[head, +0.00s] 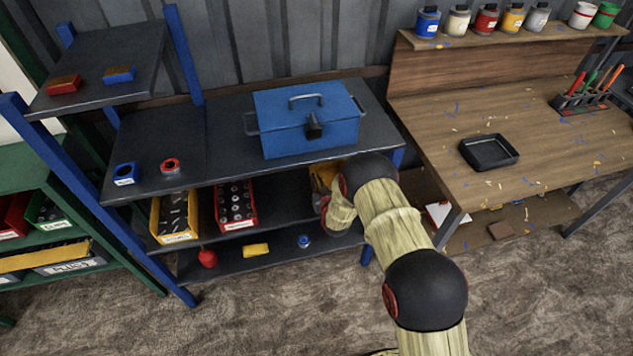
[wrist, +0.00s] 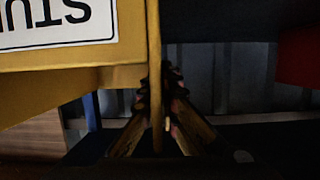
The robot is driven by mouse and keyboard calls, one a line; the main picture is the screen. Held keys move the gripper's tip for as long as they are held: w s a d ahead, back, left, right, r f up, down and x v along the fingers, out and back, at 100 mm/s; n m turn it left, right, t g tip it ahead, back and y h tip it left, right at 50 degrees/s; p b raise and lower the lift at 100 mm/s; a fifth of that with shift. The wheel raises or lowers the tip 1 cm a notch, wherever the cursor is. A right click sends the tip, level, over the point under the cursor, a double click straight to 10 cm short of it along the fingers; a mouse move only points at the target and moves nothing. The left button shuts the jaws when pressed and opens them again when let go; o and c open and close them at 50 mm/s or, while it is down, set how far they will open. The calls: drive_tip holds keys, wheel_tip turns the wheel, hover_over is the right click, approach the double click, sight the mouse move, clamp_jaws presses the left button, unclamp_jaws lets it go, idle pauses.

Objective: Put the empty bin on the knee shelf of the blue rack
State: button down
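A yellow bin (head: 325,174) is at the right end of the blue rack's shelf (head: 280,212) below the blue toolbox. It is largely hidden by my arm and the shelf above. My gripper (head: 334,208) is beside it, its fingers hard to make out in the head view. In the wrist view, the fingers (wrist: 158,84) come together around a thin upright yellow wall (wrist: 154,40) of the bin (wrist: 60,58). The bin's white label shows upside down and cut off. The inside of the bin is not visible.
A yellow bin (head: 174,214) and a red bin (head: 235,205), both with parts inside, stand left on the same shelf. A blue toolbox (head: 306,120) sits directly above. A workbench (head: 425,115) with a black tray (head: 489,152) is at right. Shelf room shows between the red bin and my gripper.

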drive_tip(key=shift+f, duration=0.15)
drive_tip(key=c, duration=2.1)
unclamp_jaws()
drive_tip(key=shift+o, duration=0.3)
drive_tip(key=shift+r, duration=0.2)
drive_tip(key=p+v, duration=0.2)
drive_tip(key=v, duration=1)
drive_tip(key=shift+p, duration=0.4)
